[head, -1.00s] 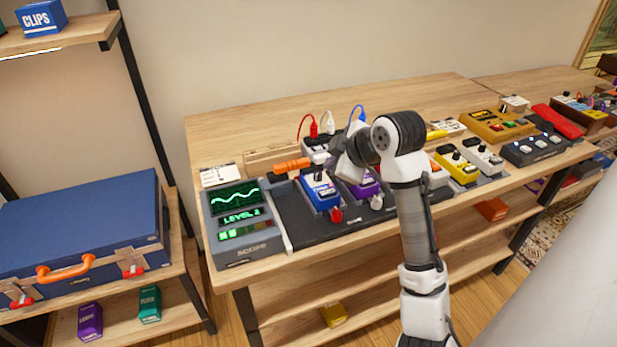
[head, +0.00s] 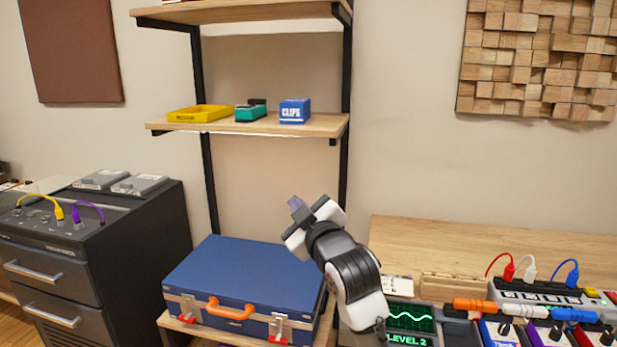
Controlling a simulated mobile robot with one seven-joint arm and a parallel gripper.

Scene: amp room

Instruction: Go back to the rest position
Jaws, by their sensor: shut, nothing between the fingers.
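My gripper (head: 296,208) is in the head view, raised in front of the blue case and the wall, clear of the workbench. Its fingers point up and to the left, and they are shut with nothing held. My arm comes up from the lower middle, in front of the left end of the workbench (head: 440,240). It hides part of the scope (head: 410,317) and the right edge of the blue case (head: 245,275).
A wall shelf (head: 325,125) holds a yellow tray (head: 200,113), a green item (head: 250,112) and a blue CLIPS box (head: 295,110). A dark drawer cabinet (head: 120,245) stands left. Pedals, an orange-handled piece (head: 482,305) and cables crowd the bench at right.

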